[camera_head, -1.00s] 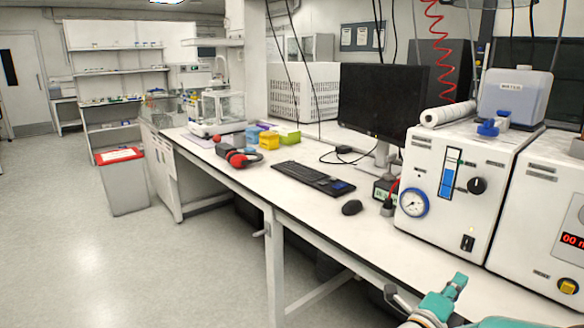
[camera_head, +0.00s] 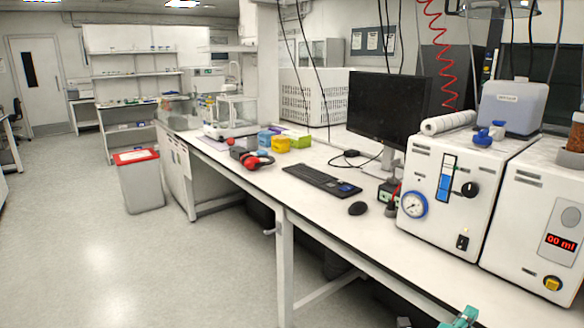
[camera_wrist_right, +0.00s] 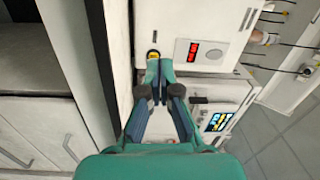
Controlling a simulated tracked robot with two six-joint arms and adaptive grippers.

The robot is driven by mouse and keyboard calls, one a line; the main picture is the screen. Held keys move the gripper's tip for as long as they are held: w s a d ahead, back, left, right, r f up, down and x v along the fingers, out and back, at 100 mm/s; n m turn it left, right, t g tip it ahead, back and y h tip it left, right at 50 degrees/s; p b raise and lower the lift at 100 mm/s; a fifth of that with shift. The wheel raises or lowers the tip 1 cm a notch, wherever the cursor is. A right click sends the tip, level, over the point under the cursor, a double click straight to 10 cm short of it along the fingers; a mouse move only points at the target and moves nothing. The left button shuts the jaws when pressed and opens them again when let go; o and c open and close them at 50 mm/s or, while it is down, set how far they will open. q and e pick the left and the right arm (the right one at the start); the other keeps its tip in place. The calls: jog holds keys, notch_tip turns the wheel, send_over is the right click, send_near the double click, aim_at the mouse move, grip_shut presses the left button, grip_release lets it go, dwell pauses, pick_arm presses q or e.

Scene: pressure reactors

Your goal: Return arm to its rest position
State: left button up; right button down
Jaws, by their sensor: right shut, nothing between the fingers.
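My right gripper (camera_head: 461,318) shows only as a teal piece at the bottom edge of the head view, below the bench front. In the right wrist view the teal and dark fingers of my right gripper (camera_wrist_right: 160,72) are shut together with nothing between them. The fingertips overlap a yellow button on a white instrument in that picture; I cannot tell how far apart they are. The rest of the right arm is out of the head view. My left gripper is in neither view.
The white bench (camera_head: 345,233) runs along the right with a pump box (camera_head: 437,225), a unit with a red display (camera_head: 535,235), a monitor (camera_head: 390,108) and a keyboard (camera_head: 318,181). A bin (camera_head: 141,185) stands on the floor. Open floor lies left.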

jog(key=s+a+f+n+g+y+p, duration=0.1)
jog(key=s+a+f+n+y+p, duration=0.15)
jog(key=a+f+n+y, duration=0.55)
jog(key=s+a+f+n+g+y+p, duration=0.1)
jog(key=s+a+f+n+y+p, duration=0.2)
jog(key=f, duration=0.8)
jog(key=s+a+f+n+g+y, duration=0.3)
jog(key=s+a+n, duration=0.4)
jog(key=s, duration=0.3)
jog(key=s+a+f+n+g+y, duration=0.4)
jog(key=s+a+n+g, duration=0.2)
jog(key=s, duration=0.4)
jog(key=shift+s+a+f+n, duration=0.15)
jog(key=shift+a+f+n, duration=0.25)
jog(key=shift+a, duration=0.3)
